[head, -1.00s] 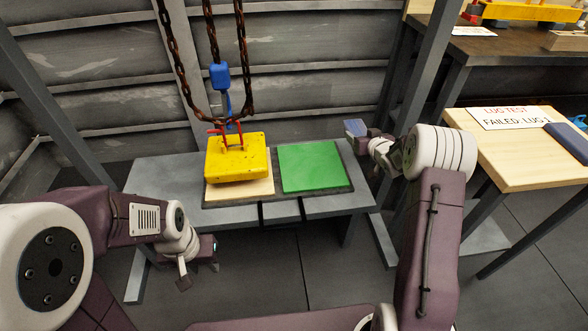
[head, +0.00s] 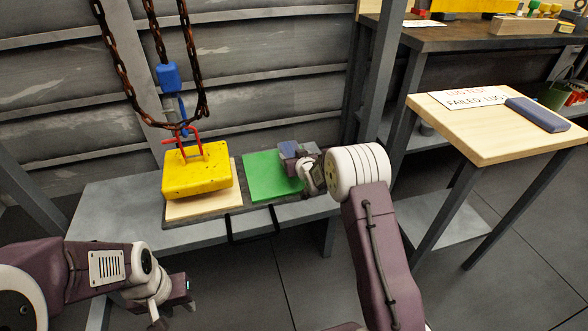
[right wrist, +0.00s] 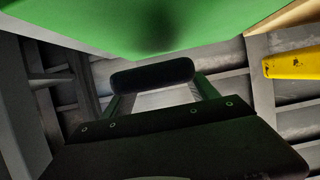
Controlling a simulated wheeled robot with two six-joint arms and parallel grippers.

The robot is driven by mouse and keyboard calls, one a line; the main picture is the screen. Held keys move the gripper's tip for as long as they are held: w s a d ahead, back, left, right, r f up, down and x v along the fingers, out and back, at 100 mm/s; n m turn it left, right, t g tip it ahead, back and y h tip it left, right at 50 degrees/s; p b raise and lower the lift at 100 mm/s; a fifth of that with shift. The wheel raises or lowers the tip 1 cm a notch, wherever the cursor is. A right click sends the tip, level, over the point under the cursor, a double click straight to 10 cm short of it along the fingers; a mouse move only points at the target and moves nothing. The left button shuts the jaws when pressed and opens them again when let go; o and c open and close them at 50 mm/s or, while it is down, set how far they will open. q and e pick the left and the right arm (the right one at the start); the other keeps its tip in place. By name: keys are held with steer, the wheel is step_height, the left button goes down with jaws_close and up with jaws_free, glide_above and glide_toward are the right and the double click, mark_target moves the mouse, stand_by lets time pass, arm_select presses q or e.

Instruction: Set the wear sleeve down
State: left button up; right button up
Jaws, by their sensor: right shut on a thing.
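My right gripper (head: 292,152) is over the right part of the green pad (head: 262,178). In the right wrist view it is shut on a dark, round-ended piece (right wrist: 152,73), which I take for the wear sleeve; a pale grey surface shows just below it. The green pad (right wrist: 170,25) fills the top of that view, with a dark shadow on it. I cannot tell whether the piece touches the pad. My left gripper (head: 170,308) is low at the left, in front of the bench, and I cannot tell whether it is open.
A yellow block (head: 197,172) with a red shackle sits over the pale wooden pad, left of the green one. Rusty chains and a blue hook hang above it. A wooden side table (head: 490,135) at right carries a sign (head: 470,97) and a dark blue case (head: 537,114).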

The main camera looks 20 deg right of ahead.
step_height(320, 180, down, 4)
steer(key=b, duration=0.3)
steer(key=shift+f, duration=0.15)
steer(key=shift+r, duration=0.25)
steer(key=shift+f, duration=0.2)
steer(key=o, duration=1.4)
steer(key=shift+r, duration=0.1)
